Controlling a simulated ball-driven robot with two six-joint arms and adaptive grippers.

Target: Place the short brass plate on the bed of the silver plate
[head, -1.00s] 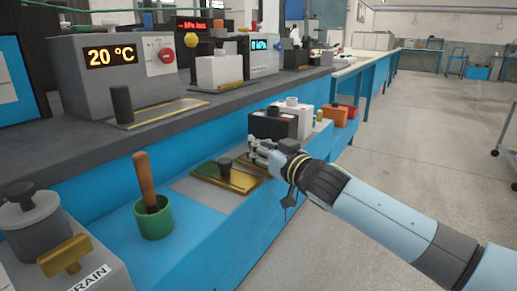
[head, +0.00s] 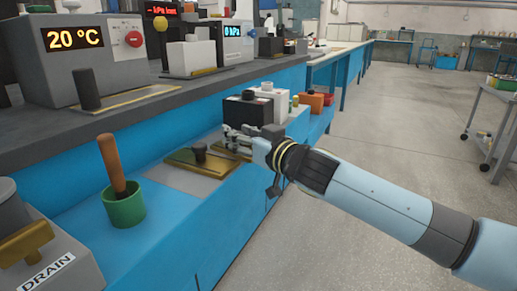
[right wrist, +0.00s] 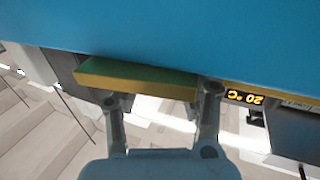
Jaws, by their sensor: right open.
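My right gripper (head: 232,140) reaches from the right over the lower blue bench. A brass plate (head: 234,152) lies below its fingers, partly hidden by them. In the right wrist view a brass-edged plate with a greenish face (right wrist: 135,77) sits just beyond the open fingertips (right wrist: 160,97). A second brass plate (head: 185,162) with a black knob lies beside it to the left. I cannot tell which brass plate is the short one. A flat silver-grey plate (head: 165,180) lies under or beside the knobbed one. My left gripper is not in view.
A green cup (head: 126,207) with a wooden-handled tool stands left of the plates. A grey DRAIN box (head: 75,250) is at front left. Black (head: 245,107) and white (head: 281,105) boxes stand close behind my gripper. The aisle at right is open floor, with a cart (head: 500,125).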

